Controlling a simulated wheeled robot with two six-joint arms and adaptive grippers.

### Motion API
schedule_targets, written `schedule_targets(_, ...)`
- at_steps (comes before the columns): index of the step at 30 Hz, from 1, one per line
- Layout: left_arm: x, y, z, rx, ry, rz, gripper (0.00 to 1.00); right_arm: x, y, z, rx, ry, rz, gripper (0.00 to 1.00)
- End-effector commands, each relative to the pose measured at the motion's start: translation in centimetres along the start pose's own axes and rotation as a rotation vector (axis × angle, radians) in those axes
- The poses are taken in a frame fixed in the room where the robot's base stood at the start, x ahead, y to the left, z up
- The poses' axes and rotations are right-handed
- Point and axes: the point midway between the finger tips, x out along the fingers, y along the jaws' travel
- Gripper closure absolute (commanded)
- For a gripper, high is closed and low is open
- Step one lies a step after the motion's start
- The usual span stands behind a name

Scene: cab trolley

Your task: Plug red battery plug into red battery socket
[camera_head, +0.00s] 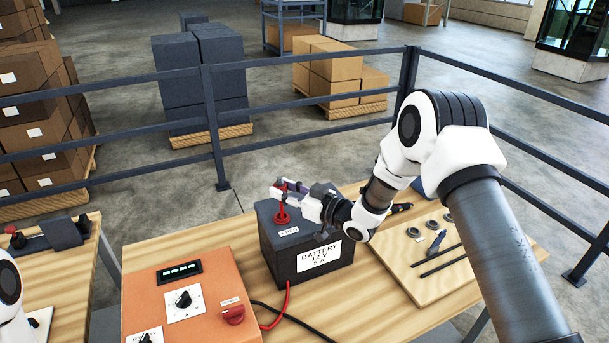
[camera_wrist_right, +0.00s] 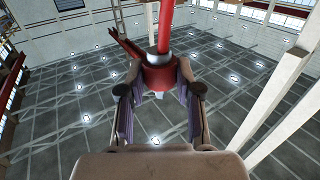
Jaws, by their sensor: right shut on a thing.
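The black battery (camera_head: 307,265) with a white label stands upright on the wooden table. My right gripper (camera_head: 291,196) reaches in from the right over its top and is shut on the red battery plug (camera_head: 281,185). In the right wrist view the plug (camera_wrist_right: 160,74) sits between the two fingers, with a red stem above it and a pale tip below. A red round part (camera_head: 282,214), seemingly the red battery socket, shows on the battery's top below the fingers. Whether plug and socket touch I cannot tell. My left gripper is out of view; only part of its arm shows.
An orange box (camera_head: 190,265) with knobs, a display and a red round part (camera_head: 233,314) stands left of the battery. Red (camera_head: 284,307) and black cables lie between them. A wooden board (camera_head: 405,290) with small parts lies to the right. A railing (camera_head: 300,135) runs behind.

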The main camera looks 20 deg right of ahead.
Motion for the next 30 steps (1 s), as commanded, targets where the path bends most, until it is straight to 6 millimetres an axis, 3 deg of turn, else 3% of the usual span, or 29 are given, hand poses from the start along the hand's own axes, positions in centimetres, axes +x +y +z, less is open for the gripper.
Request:
schedule_targets(8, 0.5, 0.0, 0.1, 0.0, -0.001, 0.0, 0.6, 0.2, -0.4, 1.1, -0.001, 0.01, 0.0, 1.0)
schedule_targets(21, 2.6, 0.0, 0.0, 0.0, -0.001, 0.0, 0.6, 0.2, -0.4, 4.8, -0.003, 0.01, 0.0, 1.0)
schedule_targets(30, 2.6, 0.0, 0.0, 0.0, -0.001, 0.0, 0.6, 0.2, -0.4, 5.0, -0.002, 0.01, 0.0, 1.0)
